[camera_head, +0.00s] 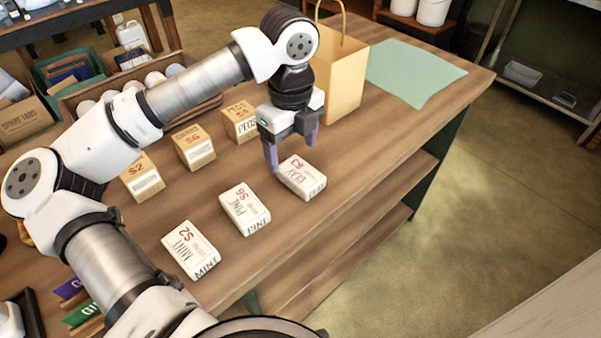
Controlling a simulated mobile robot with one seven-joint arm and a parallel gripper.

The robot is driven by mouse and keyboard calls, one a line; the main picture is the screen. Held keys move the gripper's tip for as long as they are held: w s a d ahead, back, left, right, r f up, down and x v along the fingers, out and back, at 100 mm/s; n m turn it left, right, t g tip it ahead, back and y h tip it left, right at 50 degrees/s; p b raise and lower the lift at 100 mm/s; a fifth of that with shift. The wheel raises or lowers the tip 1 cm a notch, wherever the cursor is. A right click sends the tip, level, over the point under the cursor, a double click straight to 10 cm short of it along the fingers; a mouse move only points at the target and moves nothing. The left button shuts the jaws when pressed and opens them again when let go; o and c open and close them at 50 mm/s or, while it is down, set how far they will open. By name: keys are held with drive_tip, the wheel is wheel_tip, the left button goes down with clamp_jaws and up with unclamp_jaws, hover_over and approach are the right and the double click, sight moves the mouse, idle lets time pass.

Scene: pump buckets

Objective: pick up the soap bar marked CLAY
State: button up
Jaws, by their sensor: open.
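The white soap bar marked CLAY (303,178), with a red $3 on top, lies on the wooden table (330,218) near its front edge. My gripper (292,157) is open, its purple fingers pointing down at the back of the CLAY bar. One finger shows at the bar's left end and the other behind its right side. I cannot tell whether either finger touches it. Nothing is seen held between the fingers.
White bars marked PINE (245,209) and MINT (190,250) lie to the left. Several tan blocks, one marked PEGS (240,121), stand behind. A paper bag (343,75) stands behind my gripper, with a green mat (415,72) to its right. Table right of CLAY is clear.

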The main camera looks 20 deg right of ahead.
sight(292, 166)
drive_tip(key=shift+f+p, duration=0.5)
drive_tip(key=shift+f, duration=1.5)
drive_tip(key=shift+c, duration=0.3)
